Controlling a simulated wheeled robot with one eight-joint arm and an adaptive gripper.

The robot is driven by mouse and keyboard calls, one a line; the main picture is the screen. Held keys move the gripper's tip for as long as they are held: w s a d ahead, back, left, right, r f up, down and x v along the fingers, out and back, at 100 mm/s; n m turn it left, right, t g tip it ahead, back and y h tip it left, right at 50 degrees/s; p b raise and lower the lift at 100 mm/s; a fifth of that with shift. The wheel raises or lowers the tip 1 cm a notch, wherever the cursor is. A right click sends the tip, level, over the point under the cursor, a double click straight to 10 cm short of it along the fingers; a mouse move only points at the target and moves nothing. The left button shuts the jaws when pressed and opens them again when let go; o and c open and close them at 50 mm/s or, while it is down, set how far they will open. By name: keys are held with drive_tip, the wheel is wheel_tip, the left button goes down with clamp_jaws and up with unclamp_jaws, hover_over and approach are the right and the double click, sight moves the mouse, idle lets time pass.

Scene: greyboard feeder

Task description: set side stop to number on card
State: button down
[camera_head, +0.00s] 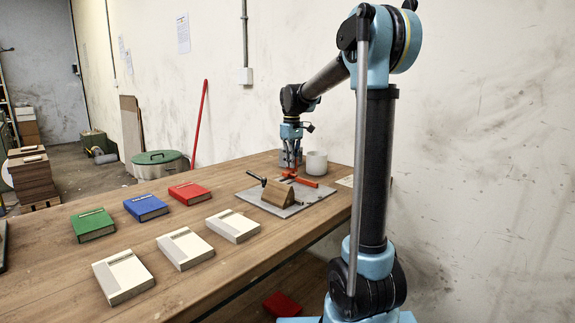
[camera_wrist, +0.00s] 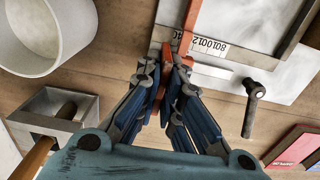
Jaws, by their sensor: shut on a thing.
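The side stop is an orange-red bar (camera_head: 302,181) on a grey board (camera_head: 246,195) with a wooden wedge block (camera_head: 278,193). In the wrist view the orange bar (camera_wrist: 190,18) runs up between my fingertips. My gripper (camera_head: 290,170) is shut on it, and its blue-grey fingers (camera_wrist: 174,62) show in the wrist view. A white number scale (camera_wrist: 212,46) lies right beside the bar; its digits are upside down and partly hidden, so the set value cannot be read. A black clamp lever (camera_wrist: 251,105) stands to the right.
A white cup (camera_head: 316,163) stands behind the stop, and a grey metal holder (camera_wrist: 50,105) with a wooden handle is near it. Green (camera_head: 93,225), blue (camera_head: 146,207) and red (camera_head: 190,193) books and several pale ones lie left on the table (camera_head: 60,280).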

drive_tip(key=c, duration=1.8)
unclamp_jaws()
drive_tip(key=shift+o, duration=0.2)
drive_tip(key=shift+r, duration=0.1)
wheel_tip(320, 180, up, 12)
drive_tip(key=shift+w, duration=0.1)
